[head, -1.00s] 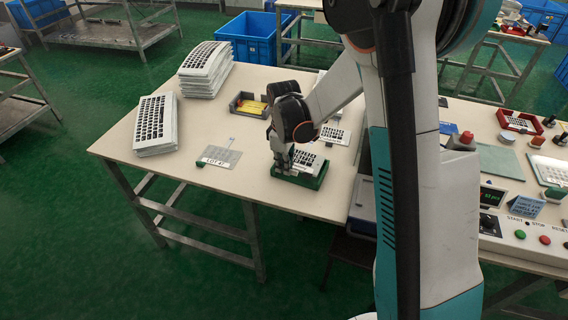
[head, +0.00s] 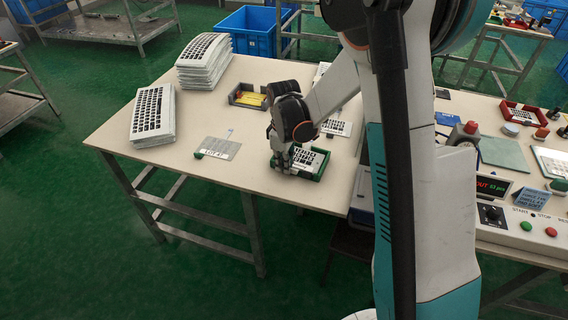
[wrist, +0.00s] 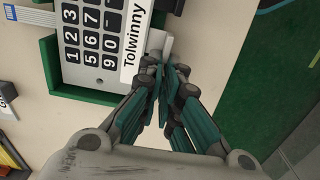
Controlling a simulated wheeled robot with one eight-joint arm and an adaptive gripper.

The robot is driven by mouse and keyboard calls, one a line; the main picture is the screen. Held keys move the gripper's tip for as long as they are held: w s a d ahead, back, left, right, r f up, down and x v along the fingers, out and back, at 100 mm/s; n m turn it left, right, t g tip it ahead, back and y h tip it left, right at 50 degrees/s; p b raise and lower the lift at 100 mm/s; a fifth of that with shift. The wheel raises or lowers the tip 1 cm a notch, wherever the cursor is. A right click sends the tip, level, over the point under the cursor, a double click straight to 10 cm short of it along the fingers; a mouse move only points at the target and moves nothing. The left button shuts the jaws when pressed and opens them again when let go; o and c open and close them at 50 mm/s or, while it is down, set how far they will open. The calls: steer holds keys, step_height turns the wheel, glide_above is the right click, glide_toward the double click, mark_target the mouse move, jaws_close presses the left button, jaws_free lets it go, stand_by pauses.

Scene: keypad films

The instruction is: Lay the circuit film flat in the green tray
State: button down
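The white circuit film (wrist: 92,38) carries black number keys and a "Tolwinny" label. It lies over the green tray (wrist: 77,94), whose walls show along two of its sides; its label edge covers the near rim. I cannot tell whether it rests flat on the tray floor. My gripper (wrist: 163,72) has its fingers together at a white tab on the film's label edge and appears shut on it. In the head view my gripper (head: 284,165) is at the left end of the tray (head: 321,168), and the film (head: 306,160) shows inside the tray's right wall.
A grey sheet with a lot card (head: 217,149) lies left of the tray. Stacked keypad sheets (head: 153,115) stand farther left. A dark bin with yellow pieces (head: 248,97) and another keypad sheet (head: 338,127) lie behind. A control panel (head: 520,240) is at right.

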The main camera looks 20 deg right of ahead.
steer(key=shift+f+b, duration=0.35)
steer(key=shift+f, duration=0.05)
steer(key=c, duration=1.7)
jaws_free()
steer(key=shift+r, duration=0.1)
step_height(320, 180, up, 12)
steer(key=shift+f, duration=0.1)
